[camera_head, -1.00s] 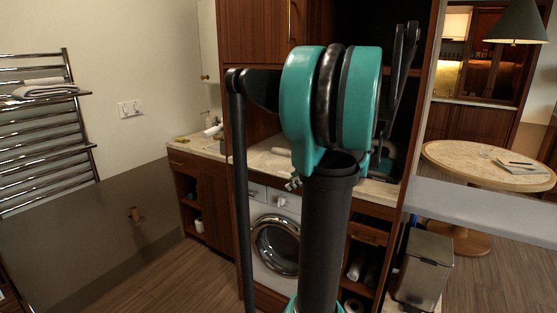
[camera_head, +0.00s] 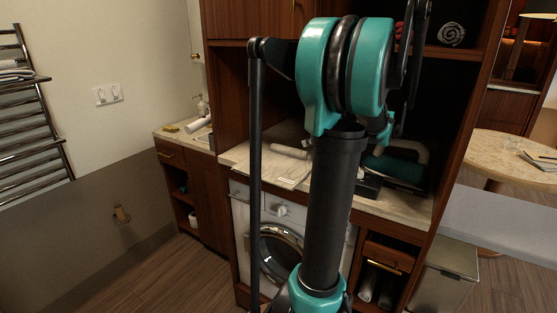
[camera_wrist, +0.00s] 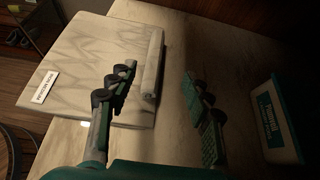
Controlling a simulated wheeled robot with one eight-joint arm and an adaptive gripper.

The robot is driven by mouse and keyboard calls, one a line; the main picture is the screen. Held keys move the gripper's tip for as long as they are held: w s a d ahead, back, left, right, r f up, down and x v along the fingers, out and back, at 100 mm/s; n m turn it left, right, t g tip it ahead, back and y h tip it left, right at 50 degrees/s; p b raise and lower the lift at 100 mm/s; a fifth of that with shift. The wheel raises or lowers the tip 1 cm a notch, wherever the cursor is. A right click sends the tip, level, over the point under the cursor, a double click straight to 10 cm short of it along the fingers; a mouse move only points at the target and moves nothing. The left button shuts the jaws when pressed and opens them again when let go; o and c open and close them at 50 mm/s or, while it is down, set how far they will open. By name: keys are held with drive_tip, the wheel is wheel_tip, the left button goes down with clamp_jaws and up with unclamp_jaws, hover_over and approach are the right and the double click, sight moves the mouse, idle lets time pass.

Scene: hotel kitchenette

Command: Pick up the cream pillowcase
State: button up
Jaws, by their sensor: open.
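A flat, pale cream folded cloth with a faint leaf pattern lies on the counter in the wrist view (camera_wrist: 85,58); it also shows above the washer in the head view (camera_head: 280,172). A pale roll (camera_wrist: 153,62) lies along its right side; it also shows in the head view (camera_head: 289,151). I cannot tell for sure which is the cream pillowcase. My gripper (camera_wrist: 157,77) is open and empty over the counter, its left finger across the flat cloth and its right finger beyond the roll. In the head view my arm hides the gripper.
A white and teal box (camera_wrist: 275,120) stands right of the gripper. A small white label (camera_wrist: 45,87) is at the cloth's left front. The washer (camera_head: 278,245) sits under the counter (camera_head: 400,207). A teal item (camera_head: 395,168) is at the right, and cabinet walls frame the niche.

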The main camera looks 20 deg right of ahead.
sight(291, 147)
drive_tip(key=x, duration=0.5)
drive_tip(key=shift+w+a+f, duration=0.2)
drive_tip(key=shift+w, duration=0.1)
drive_tip(key=shift+s+x, duration=0.2)
drive_tip(key=shift+x, duration=2.4)
drive_tip(key=shift+a+f, duration=0.15)
drive_tip(key=shift+a, duration=0.05)
clamp_jaws()
